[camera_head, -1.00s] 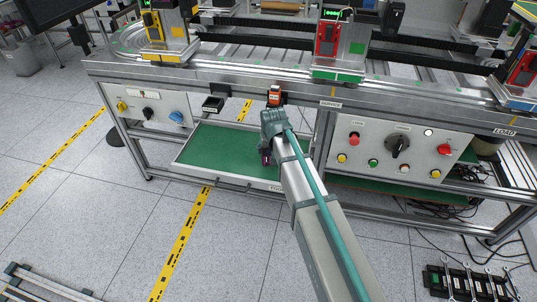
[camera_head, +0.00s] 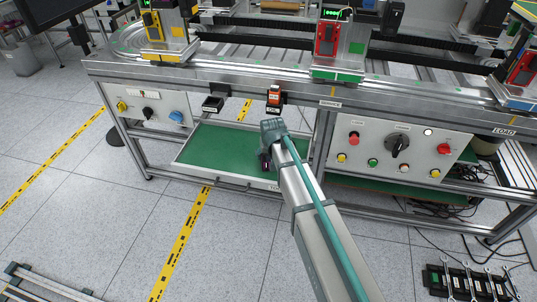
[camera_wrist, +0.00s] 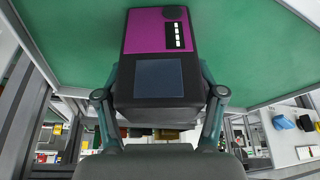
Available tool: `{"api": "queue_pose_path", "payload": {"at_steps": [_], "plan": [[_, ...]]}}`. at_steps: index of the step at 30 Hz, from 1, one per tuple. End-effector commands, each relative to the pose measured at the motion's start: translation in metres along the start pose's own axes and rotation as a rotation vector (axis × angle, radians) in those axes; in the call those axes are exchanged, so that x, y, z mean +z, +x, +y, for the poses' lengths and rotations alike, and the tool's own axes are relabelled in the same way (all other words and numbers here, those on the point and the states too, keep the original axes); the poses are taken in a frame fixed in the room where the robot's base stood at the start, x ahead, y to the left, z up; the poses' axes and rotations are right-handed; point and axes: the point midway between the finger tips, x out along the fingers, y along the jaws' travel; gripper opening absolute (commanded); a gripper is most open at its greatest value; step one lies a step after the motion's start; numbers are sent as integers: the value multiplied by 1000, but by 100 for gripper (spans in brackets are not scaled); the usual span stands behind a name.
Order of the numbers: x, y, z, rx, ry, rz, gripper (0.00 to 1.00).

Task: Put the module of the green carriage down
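My gripper (camera_wrist: 161,98) is shut on a black module with a magenta face (camera_wrist: 160,42), one finger on each side. The module's dark screen and a row of small white marks face the wrist camera. In the head view the module (camera_head: 265,163) is a small dark and purple piece below my wrist, over the green-floored drawer (camera_head: 215,149). I cannot tell whether it touches the drawer floor. The green carriage (camera_head: 338,75) stands on the rail above and carries a red module (camera_head: 327,38).
An orange and black holder (camera_head: 275,97) and a small black bin (camera_head: 212,104) are on the bench front above the drawer. A button panel (camera_head: 393,152) is to the right. The drawer's left part is clear. Yellow (camera_head: 166,55) and blue carriages (camera_head: 518,101) stand on the rail.

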Motion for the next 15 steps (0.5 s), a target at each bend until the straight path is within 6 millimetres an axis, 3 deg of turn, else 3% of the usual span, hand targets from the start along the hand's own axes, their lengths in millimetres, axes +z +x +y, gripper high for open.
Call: {"api": "queue_pose_path", "payload": {"at_steps": [2,15], "plan": [[0,0,0,0,0,0,87],[-1,-6,0,0,0,1,87]]}}
